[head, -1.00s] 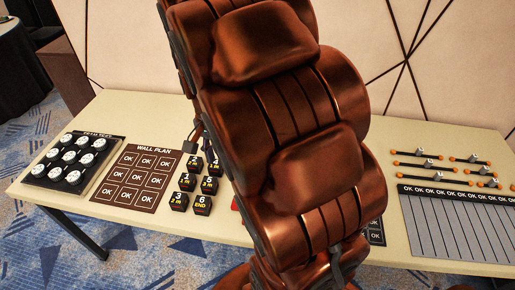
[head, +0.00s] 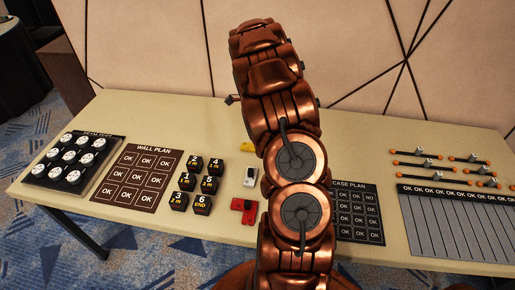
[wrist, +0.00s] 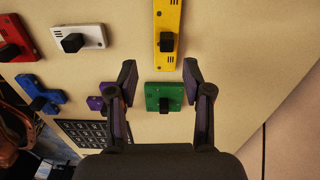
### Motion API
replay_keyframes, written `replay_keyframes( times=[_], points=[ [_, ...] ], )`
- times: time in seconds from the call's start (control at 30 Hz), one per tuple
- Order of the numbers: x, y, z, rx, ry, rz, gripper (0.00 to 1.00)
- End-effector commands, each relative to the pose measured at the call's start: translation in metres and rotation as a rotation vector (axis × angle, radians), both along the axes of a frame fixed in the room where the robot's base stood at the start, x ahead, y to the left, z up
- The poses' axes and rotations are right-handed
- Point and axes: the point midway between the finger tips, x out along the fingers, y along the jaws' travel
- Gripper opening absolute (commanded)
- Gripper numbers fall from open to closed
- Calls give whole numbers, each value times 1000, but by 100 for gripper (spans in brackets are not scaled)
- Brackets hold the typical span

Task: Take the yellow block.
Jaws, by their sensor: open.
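The yellow block (wrist: 167,20) is a long flat piece with a black knob, at the top centre of the wrist view. In the head view only a small part of the yellow block (head: 247,147) shows beside my arm, which hides the rest. My gripper (wrist: 159,75) is open, its two fingers spread and pointing toward the yellow block. The fingertips appear short of its near end in the picture. A green block (wrist: 157,90) with a black knob shows between the fingers; I cannot tell the height gap.
A white block (wrist: 90,32), red block (wrist: 12,32), blue block (wrist: 28,84) and purple block (wrist: 95,103) lie nearby. The dark case plan board (head: 357,225) lies right of my arm. Several black cubes (head: 202,205) stand left. The wall rises behind the table (head: 140,108).

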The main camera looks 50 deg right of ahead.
Motion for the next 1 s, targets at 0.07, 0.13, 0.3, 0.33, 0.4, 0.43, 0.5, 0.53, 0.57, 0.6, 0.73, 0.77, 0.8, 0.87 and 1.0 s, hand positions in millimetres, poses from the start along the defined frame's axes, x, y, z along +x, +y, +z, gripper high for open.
replay_keyframes(
  times=[0.07,0.13,0.3,0.33,0.4,0.43,0.5,0.53,0.57,0.6,0.73,0.77,0.8,0.87,1.0],
  points=[
    [1,-6,-6,3,-4,-31,50],
    [2,-8,-9,3,-6,-45,50],
    [2,-9,-23,2,-7,-50,50],
    [2,-9,-26,2,-7,-50,50],
    [2,-9,-31,3,-6,-49,50],
    [2,-9,-33,3,-6,-49,50],
    [2,-9,-35,3,-6,-49,50],
    [2,-9,-36,3,-6,-48,50],
    [2,-9,-37,3,-6,-48,50],
    [2,-9,-40,4,-6,-48,50],
    [3,-9,-51,4,-6,-48,50],
    [3,-9,-54,4,-6,-48,50],
    [3,-8,-58,5,-5,-48,50],
    [3,-8,-65,4,-4,-47,50],
    [4,-9,-80,2,-7,-46,50]
  ],
)
